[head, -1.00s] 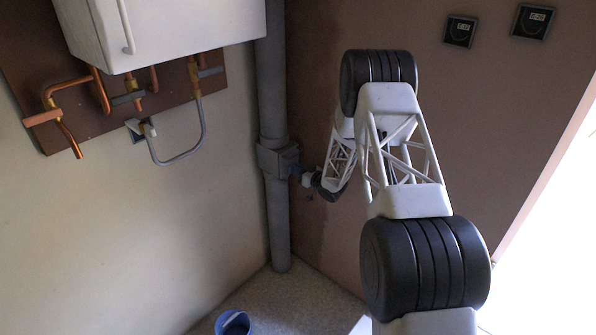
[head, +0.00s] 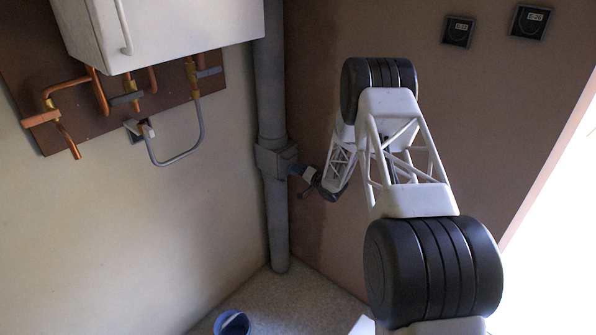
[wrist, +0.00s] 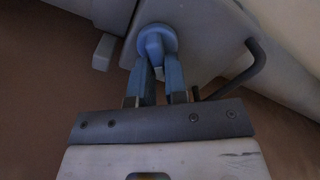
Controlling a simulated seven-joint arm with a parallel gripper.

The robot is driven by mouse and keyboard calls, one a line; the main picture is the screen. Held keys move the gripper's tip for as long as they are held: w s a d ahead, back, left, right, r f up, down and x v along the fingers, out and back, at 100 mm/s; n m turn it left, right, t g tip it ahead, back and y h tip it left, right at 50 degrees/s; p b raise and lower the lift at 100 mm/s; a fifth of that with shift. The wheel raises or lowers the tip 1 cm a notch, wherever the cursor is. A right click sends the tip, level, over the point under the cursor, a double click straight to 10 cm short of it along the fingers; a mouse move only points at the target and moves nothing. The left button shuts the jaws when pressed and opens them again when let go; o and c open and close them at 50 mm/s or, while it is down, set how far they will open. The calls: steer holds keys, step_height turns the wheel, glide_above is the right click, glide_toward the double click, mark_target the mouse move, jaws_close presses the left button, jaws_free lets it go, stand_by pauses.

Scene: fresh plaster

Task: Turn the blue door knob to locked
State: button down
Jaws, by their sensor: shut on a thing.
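The blue knob (wrist: 155,42) has a round base and a raised bar, and it sits on a pale grey face in the wrist view. My gripper (wrist: 157,68) is shut on the knob's bar, its two bluish fingers one on each side. The bar runs roughly in line with the fingers. In the head view my gripper (head: 300,171) is at the grey box (head: 272,158) on the vertical pipe, and the knob is too small to make out clearly there. I cannot see any locked or unlocked mark.
A dark bent rod (wrist: 245,70) stands right of the fingers; I cannot tell what it is fixed to. A small grey block (wrist: 104,52) is to the left. The grey pipe (head: 278,222) runs down the corner. A blue bucket (head: 233,323) stands on the floor.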

steer(key=shift+w+d+f+m, duration=0.1)
steer(key=shift+f+m, duration=0.15)
steer(key=shift+m, duration=1.65)
steer(key=shift+f+m, duration=0.2)
steer(key=shift+m, duration=1.7)
steer(key=c, duration=1.1)
jaws_free()
steer(key=shift+c, duration=0.2)
steer(key=shift+d, duration=0.1)
steer(key=v, duration=0.7)
steer(key=shift+s+d, duration=0.2)
steer(key=shift+s, duration=0.1)
steer(key=shift+r, duration=0.1)
